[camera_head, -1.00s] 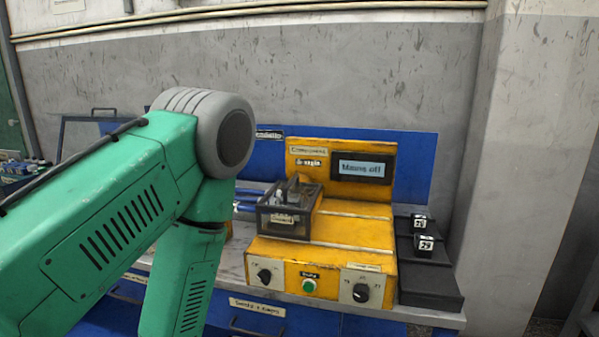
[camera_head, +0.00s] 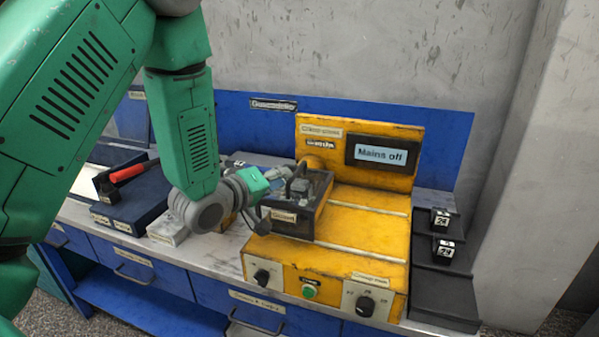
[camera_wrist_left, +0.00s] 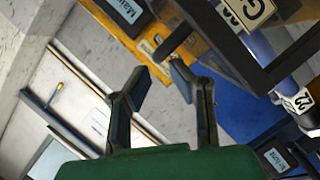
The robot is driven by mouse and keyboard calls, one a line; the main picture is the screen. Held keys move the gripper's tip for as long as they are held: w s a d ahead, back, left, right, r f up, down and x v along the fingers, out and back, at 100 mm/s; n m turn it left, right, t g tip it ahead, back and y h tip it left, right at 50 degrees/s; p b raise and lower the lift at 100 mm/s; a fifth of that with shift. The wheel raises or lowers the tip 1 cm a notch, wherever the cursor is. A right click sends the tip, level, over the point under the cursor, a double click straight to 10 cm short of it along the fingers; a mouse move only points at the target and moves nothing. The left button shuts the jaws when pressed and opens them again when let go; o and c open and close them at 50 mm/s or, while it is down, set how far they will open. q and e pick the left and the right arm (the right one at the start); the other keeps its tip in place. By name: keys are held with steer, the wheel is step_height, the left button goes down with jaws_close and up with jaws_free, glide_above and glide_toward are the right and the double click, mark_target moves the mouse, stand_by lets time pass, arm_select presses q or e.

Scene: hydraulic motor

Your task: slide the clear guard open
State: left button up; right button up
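The clear guard (camera_head: 318,185) is a dark-framed, see-through box with a label on its front, on the left part of the yellow machine (camera_head: 370,240). It covers dark parts that are hard to make out. In the left wrist view the dark frame of the guard (camera_wrist_left: 232,52) fills the upper right, with a short dark bar, which looks like its handle (camera_wrist_left: 176,38), just ahead of my fingers. My left gripper (camera_wrist_left: 160,74) is open and empty there, its fingertips apart. In the head view my left gripper (camera_head: 283,176) is small and at the guard's left side. My right gripper is out of view.
A "Mains off" screen (camera_head: 382,154) stands at the machine's back. Knobs and a green button (camera_head: 309,291) are on its front. Numbered black blocks (camera_head: 443,248) sit on a dark stand at right. A red-handled tool (camera_head: 128,173) lies on a dark case at left.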

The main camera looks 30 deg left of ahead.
mark_target(297, 170)
arm_select(q)
steer(key=x, duration=0.6)
steer(key=shift+w+a+f, duration=0.1)
steer(key=shift+a+f, duration=0.05)
steer(key=shift+a, duration=0.25)
steer(key=shift+w+d, duration=0.25)
steer(key=shift+d, duration=0.05)
jaws_close()
